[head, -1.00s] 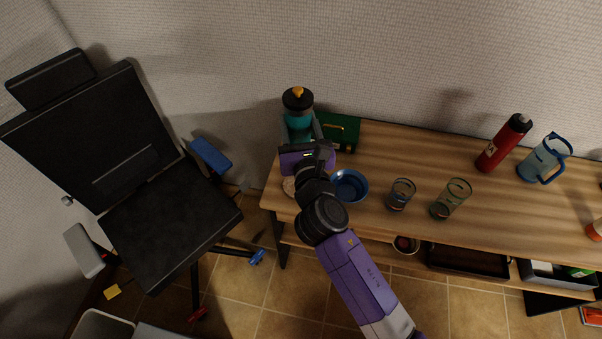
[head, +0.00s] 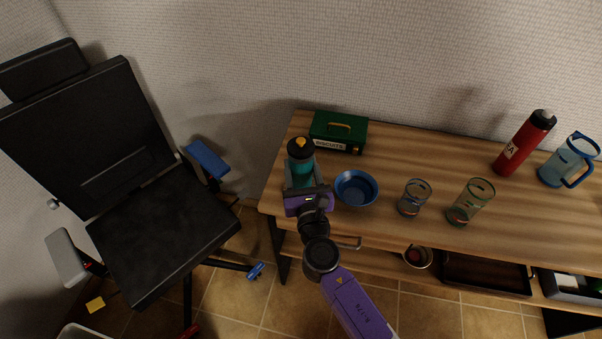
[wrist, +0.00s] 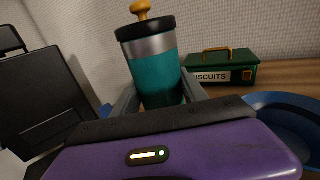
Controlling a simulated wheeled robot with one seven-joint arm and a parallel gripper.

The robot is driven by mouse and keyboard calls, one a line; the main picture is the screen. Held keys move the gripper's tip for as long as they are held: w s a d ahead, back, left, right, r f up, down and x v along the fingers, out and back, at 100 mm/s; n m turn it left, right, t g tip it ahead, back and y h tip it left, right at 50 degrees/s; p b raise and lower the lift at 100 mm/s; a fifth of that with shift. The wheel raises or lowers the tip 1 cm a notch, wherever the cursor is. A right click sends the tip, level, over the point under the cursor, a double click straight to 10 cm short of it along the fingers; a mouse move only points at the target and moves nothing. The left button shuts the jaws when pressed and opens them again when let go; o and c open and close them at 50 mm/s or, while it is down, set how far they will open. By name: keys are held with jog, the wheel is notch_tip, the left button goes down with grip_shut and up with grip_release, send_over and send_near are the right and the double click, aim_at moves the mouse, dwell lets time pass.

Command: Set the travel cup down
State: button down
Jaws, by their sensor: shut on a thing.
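The travel cup (head: 301,165) is teal with a silver band, a black lid and an orange knob. It is upright at the left end of the wooden table (head: 420,150). My gripper (head: 301,182) is shut on it, with grey fingers on both sides. In the wrist view the cup (wrist: 156,75) stands between the fingers and leans slightly. Its base is hidden behind my gripper, so I cannot tell whether it touches the table.
A green biscuits tin (head: 338,131) stands behind the cup, and a blue bowl (head: 356,188) is close on its right. Two glasses (head: 413,197), a red bottle (head: 524,143) and a blue jug (head: 569,160) are farther right. A black chair (head: 160,225) stands left of the table.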

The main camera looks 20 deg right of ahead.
jog(key=shift+f, duration=0.3)
jog(key=shift+f, duration=0.1)
jog(key=c, duration=0.6)
grip_release()
jog(key=shift+f, duration=0.1)
jog(key=shift+r, duration=0.25)
jog(key=v, duration=1.2)
jog(key=shift+s+f+b, duration=0.1)
jog(key=shift+f+b, duration=0.05)
jog(key=shift+b, duration=0.2)
